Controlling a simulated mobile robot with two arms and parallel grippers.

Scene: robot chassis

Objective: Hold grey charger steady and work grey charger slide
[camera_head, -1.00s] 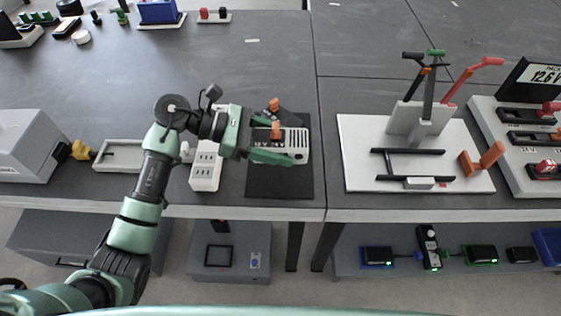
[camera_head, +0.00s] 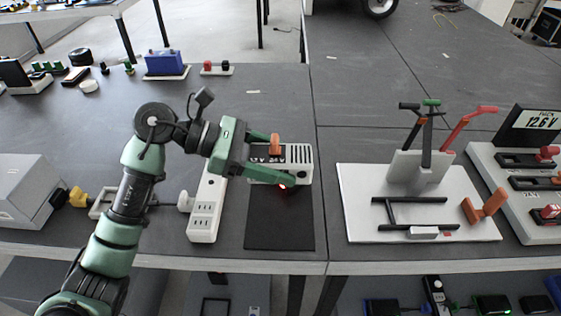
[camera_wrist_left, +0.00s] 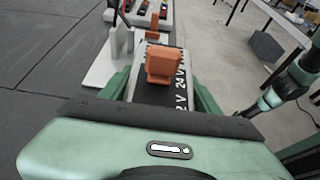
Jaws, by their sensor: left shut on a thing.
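The grey charger (camera_head: 298,155), a box with dark vent slots, shows at the far end of the black mat (camera_head: 280,230) and looks raised above it. My left gripper (camera_head: 282,160) is shut on it, with one finger along its near side and one along its far side. An orange slide knob (camera_head: 275,143) stands up from its top. In the left wrist view the knob (camera_wrist_left: 165,66) shows between the green fingers, on the dark top of the charger (camera_wrist_left: 180,92) marked 12 V and 24 V. My right gripper is not in view.
A white power strip (camera_head: 206,205) lies left of the mat. A grey box (camera_head: 25,190) is at left.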

